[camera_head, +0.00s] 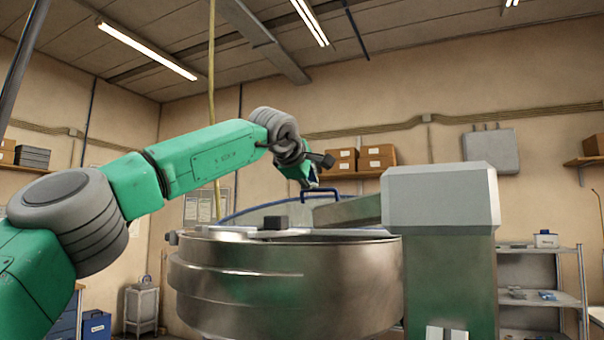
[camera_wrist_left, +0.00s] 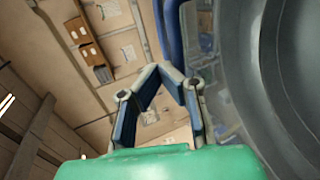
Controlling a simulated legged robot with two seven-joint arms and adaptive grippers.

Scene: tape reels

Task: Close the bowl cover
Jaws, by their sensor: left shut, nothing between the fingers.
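The large metal bowl (camera_head: 285,285) stands in front of me with its top partly open. Its cover (camera_head: 270,210) looks raised and tilted behind the rim, with a blue curved edge. A blue handle (camera_head: 321,191) shows above the bowl's back right. My left gripper (camera_head: 311,183) reaches over from the left and is beside the handle; contact cannot be told. A large grey round surface (camera_wrist_left: 285,80) fills the right side there. My right gripper is out of view.
A grey machine column (camera_head: 445,230) stands against the bowl's right side. A flat bar with a black block (camera_head: 275,222) crosses the bowl's top. Shelves with boxes (camera_head: 376,157) are on the back wall. The air above the bowl's left is taken by my arm.

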